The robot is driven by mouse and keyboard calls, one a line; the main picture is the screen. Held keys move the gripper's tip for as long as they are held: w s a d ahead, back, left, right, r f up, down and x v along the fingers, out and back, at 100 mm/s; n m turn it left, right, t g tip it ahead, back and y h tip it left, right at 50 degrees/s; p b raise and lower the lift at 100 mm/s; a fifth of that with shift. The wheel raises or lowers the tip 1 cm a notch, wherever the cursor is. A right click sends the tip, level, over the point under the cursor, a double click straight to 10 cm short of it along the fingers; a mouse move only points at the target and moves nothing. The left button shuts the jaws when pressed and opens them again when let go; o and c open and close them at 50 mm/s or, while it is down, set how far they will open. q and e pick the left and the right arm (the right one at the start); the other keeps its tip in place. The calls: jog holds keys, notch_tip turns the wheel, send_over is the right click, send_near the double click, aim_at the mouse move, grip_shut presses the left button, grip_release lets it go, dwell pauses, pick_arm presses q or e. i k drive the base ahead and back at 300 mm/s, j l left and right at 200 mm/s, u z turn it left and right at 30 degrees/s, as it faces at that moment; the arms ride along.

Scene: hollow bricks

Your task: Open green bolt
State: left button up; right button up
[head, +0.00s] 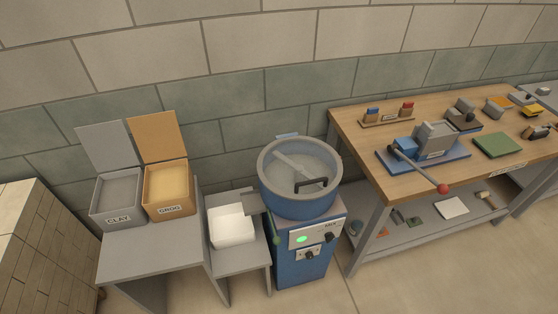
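No part that I can clearly identify as a green bolt shows. A small dark green knob-like piece (276,240) sits at the left edge of the blue mixer (290,200), beside a grey chute; it is too small to tell its kind or position. The mixer's front panel has a lit green button (302,239) and dark knobs. Its round drum is covered by a see-through lid with a black handle (312,185). Neither of my grippers is in view.
Left of the mixer, a white container (231,224) stands on a low grey stand. Open CLAY (118,199) and GROG (167,191) bins stand on a grey table. At right, a wooden workbench (365,125) holds a lever press (432,145) and a green mat (497,145). The floor in front is clear.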

aim_at(277, 241)
jog(key=j+z, duration=0.25)
jog(key=j, duration=0.15)
jog(key=j+z, duration=0.25)
jog(key=j, duration=0.2)
jog(key=i, duration=0.75)
